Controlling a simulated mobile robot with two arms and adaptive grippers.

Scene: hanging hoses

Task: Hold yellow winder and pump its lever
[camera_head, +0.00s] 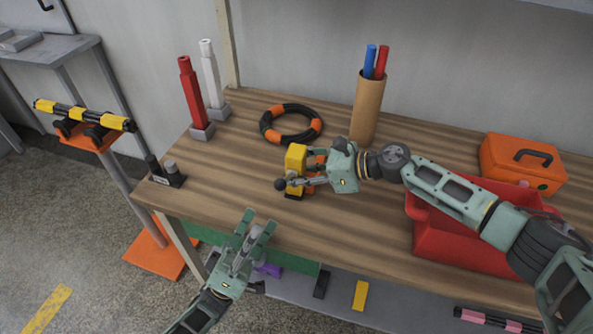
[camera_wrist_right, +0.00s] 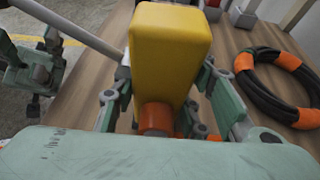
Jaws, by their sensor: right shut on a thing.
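The yellow winder (camera_head: 296,158) stands upright on the wooden bench near its front edge. Its grey lever with a dark ball knob (camera_head: 281,184) points left, toward the front of the bench. My right gripper (camera_head: 312,170) is shut on the winder from the right. In the right wrist view the winder (camera_wrist_right: 168,50) sits between the fingers, with an orange part (camera_wrist_right: 157,118) below the yellow body, and the lever rod (camera_wrist_right: 75,27) runs to the upper left. My left gripper (camera_head: 257,226) is open and empty, in front of the bench edge, below and left of the winder, apart from the lever.
A black and orange hose ring (camera_head: 291,107) lies behind the winder. A cardboard tube (camera_head: 367,108) with blue and red rods, a red bin (camera_head: 450,245) and an orange case (camera_head: 520,165) stand to the right. Red (camera_head: 190,92) and white (camera_head: 211,75) posts stand back left.

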